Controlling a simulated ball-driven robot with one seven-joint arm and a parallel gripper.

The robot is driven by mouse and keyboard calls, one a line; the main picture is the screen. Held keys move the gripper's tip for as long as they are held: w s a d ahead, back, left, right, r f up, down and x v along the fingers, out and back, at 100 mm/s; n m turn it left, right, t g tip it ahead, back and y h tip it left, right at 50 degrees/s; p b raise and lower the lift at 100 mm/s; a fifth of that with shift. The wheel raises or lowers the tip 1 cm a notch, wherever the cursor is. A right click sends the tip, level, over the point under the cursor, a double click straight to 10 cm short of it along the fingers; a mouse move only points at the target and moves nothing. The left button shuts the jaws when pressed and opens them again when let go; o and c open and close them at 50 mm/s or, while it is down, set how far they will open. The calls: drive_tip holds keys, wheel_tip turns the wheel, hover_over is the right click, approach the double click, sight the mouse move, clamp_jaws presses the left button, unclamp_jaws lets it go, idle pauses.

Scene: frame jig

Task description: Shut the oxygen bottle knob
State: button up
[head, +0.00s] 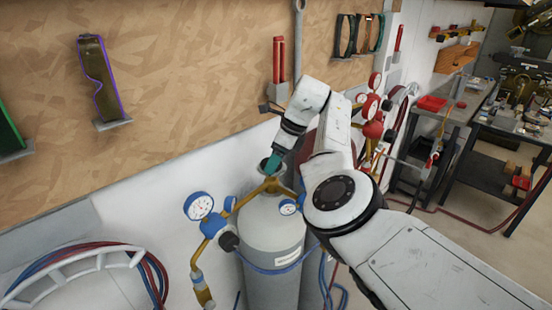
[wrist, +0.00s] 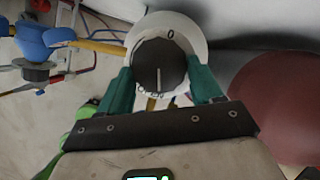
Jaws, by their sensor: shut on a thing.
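The oxygen bottle (head: 272,235) is a grey cylinder standing against the wall in the head view, with a brass valve and blue gauges (head: 199,206) on top. Its knob is dark grey and round, and shows in the wrist view (wrist: 159,66) with a white marked ring (wrist: 190,32) behind it. A white line on the knob points down in the picture, and a "0" shows at the upper right of the ring. My gripper (wrist: 159,80) has teal fingers on both sides of the knob and is shut on it. In the head view my gripper (head: 272,162) reaches the bottle top from above.
A red bottle (wrist: 285,105) is close on the right in the wrist view. Red gauges (head: 372,108) stand behind my arm. Coiled hoses (head: 90,262) hang at lower left. A workbench (head: 480,110) stands at the right, with floor before it.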

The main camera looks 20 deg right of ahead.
drive_tip(key=c, duration=0.4)
